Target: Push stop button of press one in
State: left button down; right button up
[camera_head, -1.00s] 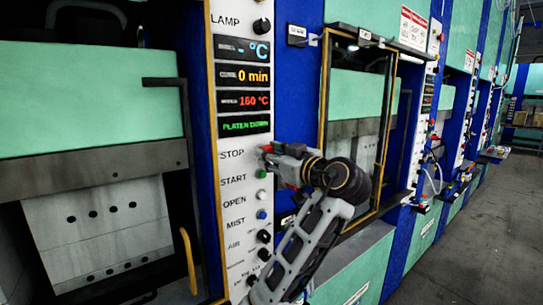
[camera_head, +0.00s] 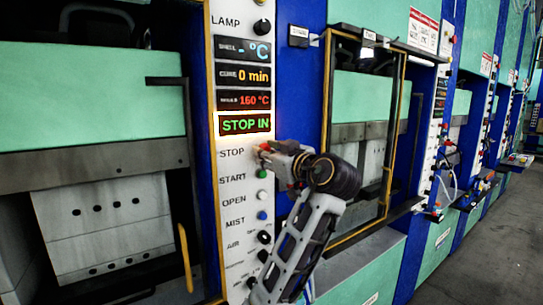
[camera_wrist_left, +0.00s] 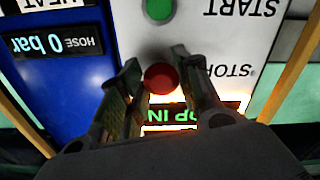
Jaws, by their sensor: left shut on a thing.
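The control panel of the press (camera_head: 233,190) is a white strip with labels and buttons. My left gripper (camera_head: 266,150) is at its STOP row, its fingers at the panel face. In the left wrist view the red stop button (camera_wrist_left: 161,78) sits between the two fingers, and the gripper is shut on it. In the head view the fingers largely cover the button. The lit display (camera_head: 245,124) above the STOP row reads "STOP IN" in green. My right gripper is not in view.
The green start button (camera_head: 262,174) lies just below, with the blue mist button (camera_head: 262,215) and black knobs further down. A yellow-framed press opening (camera_head: 362,130) stands to the right. More presses line the grey floor aisle (camera_head: 490,250).

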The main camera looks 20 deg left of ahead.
pick_arm(q)
jog(key=shift+a+r, duration=0.1)
jog(key=shift+r, duration=0.05)
jog(key=c, duration=1.3)
grip_release()
jog(key=o, duration=0.3)
jog(key=shift+w+a, duration=0.1)
jog(key=shift+w, duration=0.05)
jog(key=v, duration=1.2)
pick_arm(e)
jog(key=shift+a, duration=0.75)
pick_arm(q)
jog(key=shift+f, duration=0.2)
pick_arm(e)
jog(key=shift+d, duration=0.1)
